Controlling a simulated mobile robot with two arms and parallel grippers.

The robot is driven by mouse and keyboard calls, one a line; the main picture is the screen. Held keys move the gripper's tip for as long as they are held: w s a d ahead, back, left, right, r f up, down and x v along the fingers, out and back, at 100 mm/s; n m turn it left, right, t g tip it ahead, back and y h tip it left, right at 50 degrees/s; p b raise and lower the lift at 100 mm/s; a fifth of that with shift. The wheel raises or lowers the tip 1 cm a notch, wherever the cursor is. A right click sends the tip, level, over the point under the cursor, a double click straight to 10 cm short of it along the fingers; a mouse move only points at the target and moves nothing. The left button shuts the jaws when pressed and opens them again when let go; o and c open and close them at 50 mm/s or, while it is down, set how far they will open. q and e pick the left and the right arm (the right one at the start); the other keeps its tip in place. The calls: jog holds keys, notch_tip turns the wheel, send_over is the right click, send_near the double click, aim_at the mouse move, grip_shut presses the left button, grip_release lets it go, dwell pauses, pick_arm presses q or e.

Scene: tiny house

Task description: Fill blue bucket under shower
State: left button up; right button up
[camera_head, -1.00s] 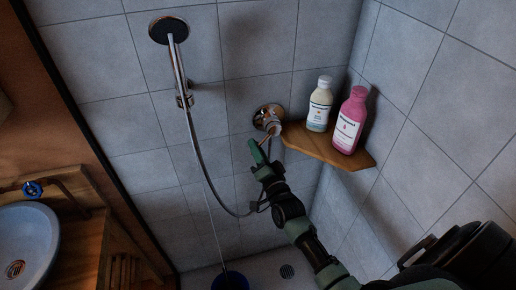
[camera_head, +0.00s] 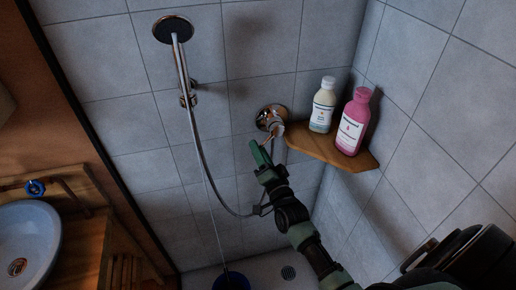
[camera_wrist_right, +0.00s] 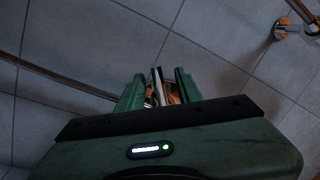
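The blue bucket (camera_head: 231,281) stands on the shower floor at the bottom edge of the head view, mostly cut off. The round shower head (camera_head: 174,29) hangs on its wall bracket. A thin pale line, which looks like a water stream, runs down to the bucket. The chrome shower valve (camera_head: 271,117) is on the back wall. My right gripper (camera_head: 258,152) is just below it. In the right wrist view its two green fingers (camera_wrist_right: 159,84) stand apart, with a narrow chrome lever (camera_wrist_right: 156,88) between them and gaps on both sides. My left gripper is out of view.
A wooden corner shelf (camera_head: 330,148) beside the valve holds a cream bottle (camera_head: 323,106) and a pink bottle (camera_head: 353,123). The shower hose (camera_head: 205,168) loops down left of my gripper. A sink (camera_head: 27,240) is at the left.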

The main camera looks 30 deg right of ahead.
jog(key=s+b, duration=0.1)
jog(key=s, duration=0.5)
jog(key=shift+s+a+f, duration=0.25)
jog(key=shift+a+f, duration=0.2)
jog(key=shift+f, duration=0.1)
dwell(0.6)
jog(key=s+a+f+n+g+y, duration=0.1)
jog(key=s+a+f+n+g, duration=0.2)
jog(key=f, duration=0.8)
jog(key=s+a+f+n+g+y+b, duration=0.1)
jog(key=s+f+n+g, duration=0.2)
jog(key=f, duration=0.8)
jog(key=s+a+f+n+g+y, duration=0.1)
jog(key=s+a+f+g, duration=0.3)
jog(key=f, duration=0.7)
jog(key=s+f+n+g, duration=0.2)
jog(key=s+f, duration=0.5)
jog(key=s, duration=0.4)
jog(key=s+d+f+n+g, duration=0.1)
jog(key=s+f+n+g, duration=0.2)
jog(key=s, duration=0.9)
jog(key=s+d+f+n+g+b, duration=0.1)
jog(key=s+f+n+g, duration=0.1)
jog(key=s+f, duration=0.8)
jog(key=shift+s+f+n+g+h, duration=0.3)
jog(key=shift+s+g, duration=0.5)
jog(key=shift+s, duration=0.45)
jog(key=shift+r, duration=0.15)
